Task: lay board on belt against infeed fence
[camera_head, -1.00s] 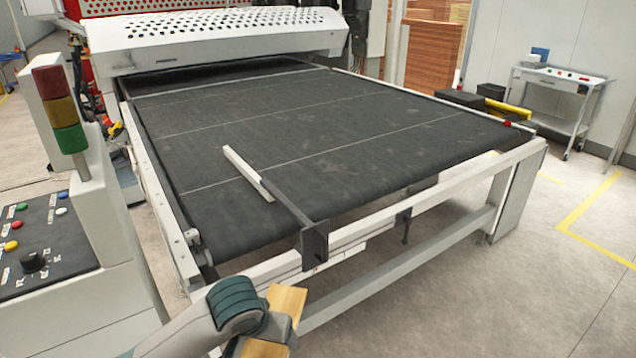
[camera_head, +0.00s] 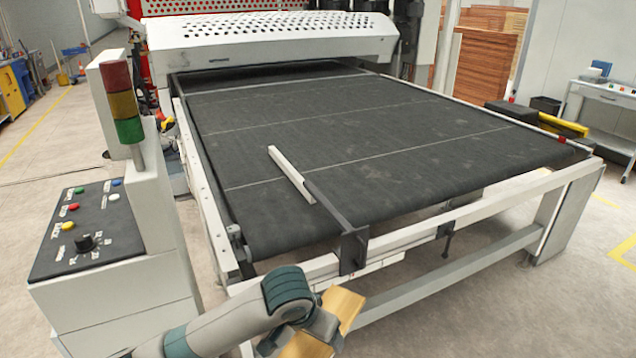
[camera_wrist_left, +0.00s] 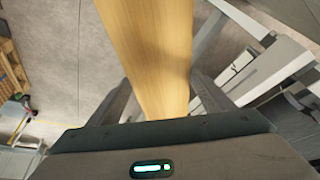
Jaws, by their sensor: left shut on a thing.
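A light wooden board (camera_head: 343,309) is held by my left gripper (camera_head: 318,332), low in front of the belt's near end in the head view. In the left wrist view the board (camera_wrist_left: 152,50) runs away from the closed fingers. The dark belt (camera_head: 330,140) is bare. The infeed fence (camera_head: 291,174) is a pale bar on a dark arm, reaching over the left part of the belt from a bracket at the front rail. The board is apart from both belt and fence. The right gripper is out of view.
A control pedestal (camera_head: 85,230) with buttons and a stack light (camera_head: 122,103) stands left of the belt. The white front rail (camera_head: 470,217) borders the near end. A perforated hood (camera_head: 265,38) covers the far end. The belt right of the fence is free.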

